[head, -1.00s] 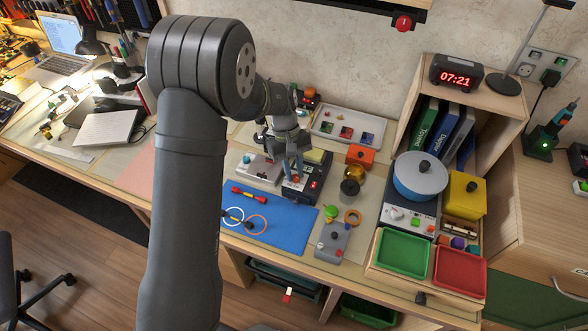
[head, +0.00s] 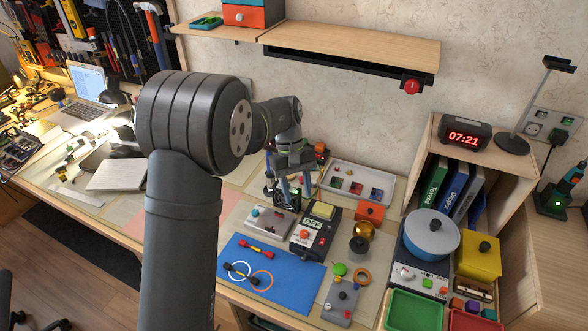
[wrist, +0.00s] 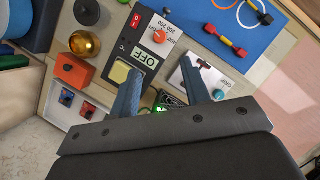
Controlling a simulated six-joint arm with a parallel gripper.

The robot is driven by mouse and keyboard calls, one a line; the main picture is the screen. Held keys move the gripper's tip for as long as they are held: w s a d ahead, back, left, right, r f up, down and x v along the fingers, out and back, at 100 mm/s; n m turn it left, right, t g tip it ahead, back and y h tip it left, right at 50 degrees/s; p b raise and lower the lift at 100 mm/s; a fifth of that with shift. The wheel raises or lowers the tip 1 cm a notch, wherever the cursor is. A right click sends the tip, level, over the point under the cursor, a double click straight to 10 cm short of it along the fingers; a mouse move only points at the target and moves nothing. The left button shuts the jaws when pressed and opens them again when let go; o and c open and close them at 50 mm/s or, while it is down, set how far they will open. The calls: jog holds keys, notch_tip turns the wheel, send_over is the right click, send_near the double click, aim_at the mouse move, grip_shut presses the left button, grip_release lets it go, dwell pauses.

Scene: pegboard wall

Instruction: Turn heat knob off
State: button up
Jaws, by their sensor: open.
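A black control box (head: 318,232) stands on the bench behind the blue mat. It has an orange-red knob (head: 304,234), which shows in the wrist view (wrist: 159,36) beside a printed scale of numbers. The box also has a red switch (wrist: 135,21) and a yellow pad (wrist: 120,72). My gripper (head: 296,198) is open and empty, above and behind the box and apart from the knob. In the wrist view one fingertip of my gripper (wrist: 162,68) overlaps the black box and the other the pale box.
The pale box with a teal knob (head: 270,221) is left of the black box. The blue mat (head: 285,290) lies in front. A blue pot (head: 432,236) sits on a hotplate farther right.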

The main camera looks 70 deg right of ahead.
aim_at(304, 231)
jog(key=v, duration=0.6)
dwell(0.5)
jog(key=x, duration=1.7)
jog(key=shift+f, duration=0.15)
jog(key=shift+w, duration=0.1)
